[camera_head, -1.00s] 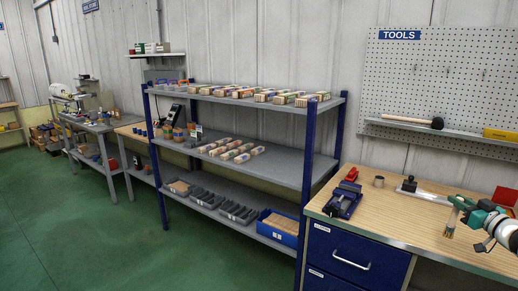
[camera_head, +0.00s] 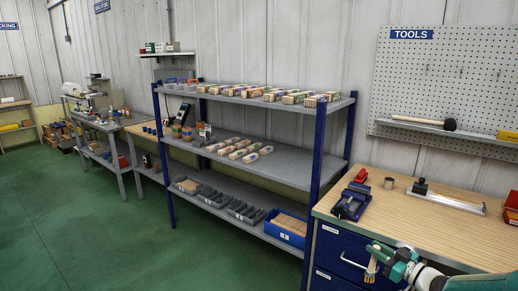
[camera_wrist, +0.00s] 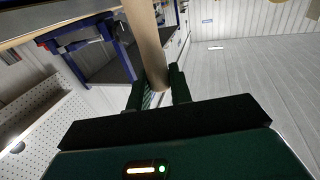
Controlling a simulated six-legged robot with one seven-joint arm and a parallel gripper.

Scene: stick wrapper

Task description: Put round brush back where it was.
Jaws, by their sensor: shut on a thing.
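My gripper (camera_head: 374,254) is at the lower right of the head view, in front of the blue drawer unit and below the bench top's front edge. It is shut on the round brush (camera_head: 371,268), whose pale lower end hangs below the jaws. In the wrist view the brush shows as a tan rod (camera_wrist: 148,40) running up from between the two dark fingers (camera_wrist: 160,90). Much of the brush is hidden by the jaws in the head view.
A mallet (camera_head: 425,122) lies on the pegboard ledge. The shelving rack (camera_head: 290,172) holds boxes and trays. Green floor is free at left.

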